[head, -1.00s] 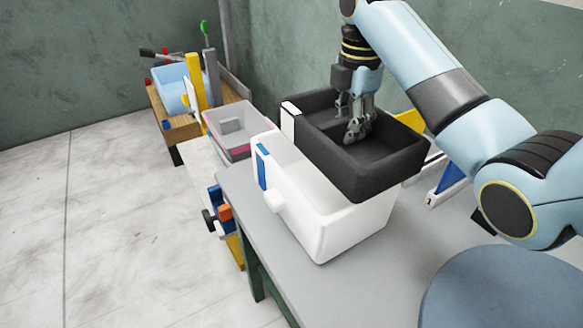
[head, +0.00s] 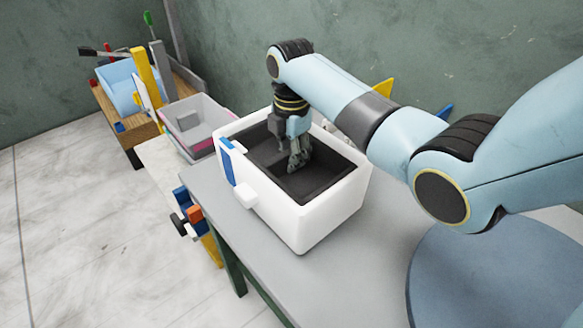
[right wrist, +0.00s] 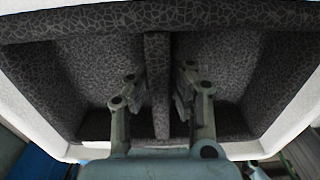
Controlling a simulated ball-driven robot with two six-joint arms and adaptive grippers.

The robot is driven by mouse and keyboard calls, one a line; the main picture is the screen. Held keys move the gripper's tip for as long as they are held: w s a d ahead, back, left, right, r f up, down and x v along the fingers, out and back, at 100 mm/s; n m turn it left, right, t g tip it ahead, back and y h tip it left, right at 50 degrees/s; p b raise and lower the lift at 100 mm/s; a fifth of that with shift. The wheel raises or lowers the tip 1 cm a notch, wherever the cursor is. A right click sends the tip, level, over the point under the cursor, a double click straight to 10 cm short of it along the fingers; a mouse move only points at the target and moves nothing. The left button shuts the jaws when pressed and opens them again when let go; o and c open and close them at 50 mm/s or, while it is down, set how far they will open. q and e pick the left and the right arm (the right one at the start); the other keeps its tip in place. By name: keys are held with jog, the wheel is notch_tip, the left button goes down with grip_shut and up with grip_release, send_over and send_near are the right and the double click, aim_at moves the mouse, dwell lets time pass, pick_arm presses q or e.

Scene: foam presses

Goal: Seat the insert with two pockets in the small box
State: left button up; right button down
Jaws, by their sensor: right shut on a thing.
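The dark foam insert (head: 325,173) sits down inside the white box (head: 329,215), its rim at about the level of the box's rim or a little below. In the right wrist view the insert (right wrist: 92,70) shows two pockets with a divider (right wrist: 158,80) between them. My right gripper (head: 299,163) reaches down into the insert. In the right wrist view its fingers (right wrist: 157,95) stand on either side of the divider, shut on it. Whether the insert touches the box floor is hidden. My left gripper is not in view.
The box stands on a grey table (head: 240,239) with a blue tab and white knob on its near left side. A grey bin (head: 190,123) stands behind left. A light blue bin (head: 118,88) sits farther back on a wooden bench. A round blue-grey surface lies front right.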

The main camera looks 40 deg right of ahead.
jog(key=shift+f, duration=1.85)
jog(key=shift+f, duration=0.1)
jog(key=c, duration=1.2)
grip_release()
notch_tip(320, 180, up, 12)
jog(key=shift+r, duration=0.15)
